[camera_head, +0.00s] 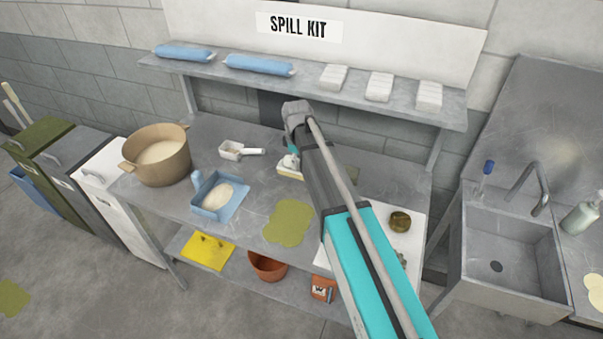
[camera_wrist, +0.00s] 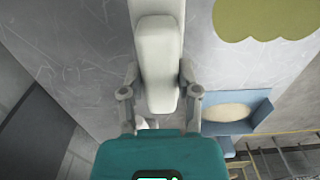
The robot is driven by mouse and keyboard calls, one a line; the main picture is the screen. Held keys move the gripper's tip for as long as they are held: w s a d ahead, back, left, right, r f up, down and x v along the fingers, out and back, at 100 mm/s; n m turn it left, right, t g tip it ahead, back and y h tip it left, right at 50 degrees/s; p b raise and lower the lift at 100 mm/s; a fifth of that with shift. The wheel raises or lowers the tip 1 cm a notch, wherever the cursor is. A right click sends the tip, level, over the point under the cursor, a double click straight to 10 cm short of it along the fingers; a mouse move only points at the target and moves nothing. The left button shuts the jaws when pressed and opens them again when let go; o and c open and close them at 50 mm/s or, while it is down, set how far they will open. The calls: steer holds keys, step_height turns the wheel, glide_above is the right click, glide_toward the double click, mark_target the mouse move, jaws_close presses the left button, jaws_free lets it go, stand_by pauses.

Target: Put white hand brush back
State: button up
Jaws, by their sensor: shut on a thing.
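The white hand brush (camera_wrist: 158,50) lies lengthwise between the two fingers of my gripper (camera_wrist: 158,75) in the wrist view, and the gripper is shut on it. In the head view the brush (camera_head: 289,171) shows at the middle of the steel bench (camera_head: 215,128), its pale bristle side down. My arm hides part of the brush and most of the gripper there. I cannot tell whether the bristles touch the bench top.
A blue dustpan (camera_head: 219,195) with pale powder, a white scoop (camera_head: 235,150) and a tan pot (camera_head: 158,155) stand left of the brush. An olive spill (camera_head: 288,222) lies in front. A shelf (camera_head: 300,84) with blue socks and white pads runs above. A sink (camera_head: 505,262) is right.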

steer(key=shift+d+f, duration=0.1)
stand_by(0.3)
steer(key=shift+w+d+f+b, duration=0.3)
steer(key=shift+d+f+b, duration=0.05)
steer(key=shift+f+b, duration=1.65)
steer(key=shift+f, duration=0.15)
steer(key=o, duration=1)
steer(key=shift+r, duration=0.3)
step_height(320, 180, up, 12)
steer(key=p, duration=1.2)
